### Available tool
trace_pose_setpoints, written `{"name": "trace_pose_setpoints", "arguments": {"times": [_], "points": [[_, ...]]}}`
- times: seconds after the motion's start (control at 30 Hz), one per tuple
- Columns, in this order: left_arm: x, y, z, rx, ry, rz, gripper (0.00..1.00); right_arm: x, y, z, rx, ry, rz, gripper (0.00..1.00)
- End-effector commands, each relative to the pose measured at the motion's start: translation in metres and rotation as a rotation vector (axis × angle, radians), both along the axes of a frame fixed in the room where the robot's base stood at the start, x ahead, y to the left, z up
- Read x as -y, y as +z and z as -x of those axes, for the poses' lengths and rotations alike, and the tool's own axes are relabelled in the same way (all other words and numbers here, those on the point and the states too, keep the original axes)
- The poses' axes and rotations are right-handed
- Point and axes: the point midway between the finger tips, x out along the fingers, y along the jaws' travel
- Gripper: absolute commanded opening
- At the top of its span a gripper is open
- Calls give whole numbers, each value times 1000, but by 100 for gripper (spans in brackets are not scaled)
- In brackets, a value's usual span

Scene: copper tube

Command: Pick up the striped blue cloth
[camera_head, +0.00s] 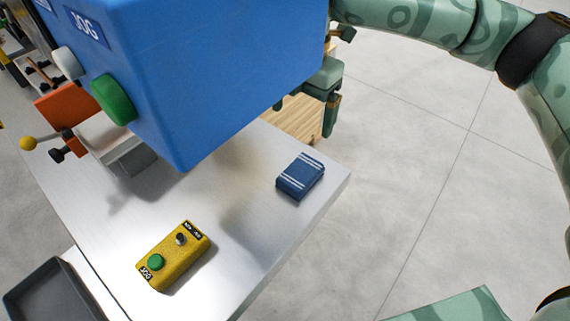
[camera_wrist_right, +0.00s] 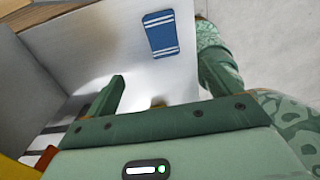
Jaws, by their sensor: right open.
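The striped blue cloth (camera_head: 300,178) lies folded in a small block near the right edge of the metal table, with white stripes across its far end. It also shows in the right wrist view (camera_wrist_right: 160,37), at the top and beyond the fingers. My right gripper (camera_head: 308,112) is open and empty, behind the cloth and apart from it, partly hidden by the blue machine housing. My left gripper is not in view.
The big blue housing (camera_head: 215,70) overhangs the table (camera_head: 255,225). A yellow control box (camera_head: 175,258) with buttons sits front left of the cloth. A wooden block (camera_head: 300,115) stands behind the table. A dark tray (camera_head: 50,290) is at lower left. Open floor lies right.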

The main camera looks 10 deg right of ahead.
Motion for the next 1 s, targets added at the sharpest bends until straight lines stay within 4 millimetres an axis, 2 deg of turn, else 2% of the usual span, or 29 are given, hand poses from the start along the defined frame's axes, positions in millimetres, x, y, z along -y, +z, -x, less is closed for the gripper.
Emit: {"name": "trace_pose_setpoints", "arguments": {"times": [0.3, 0.4, 0.63, 0.9, 1.0], "points": [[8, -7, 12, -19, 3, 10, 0, 0, -73, 1, -6, 1, 0, 89], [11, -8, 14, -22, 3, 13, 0, 1, -92, 1, -6, 0, -1, 89], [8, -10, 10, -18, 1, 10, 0, 1, -112, 1, -3, 0, 0, 89], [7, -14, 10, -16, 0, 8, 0, 5, -154, 3, -4, 0, -1, 89], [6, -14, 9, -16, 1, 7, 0, 5, -159, 2, -1, 0, 0, 89]]}}
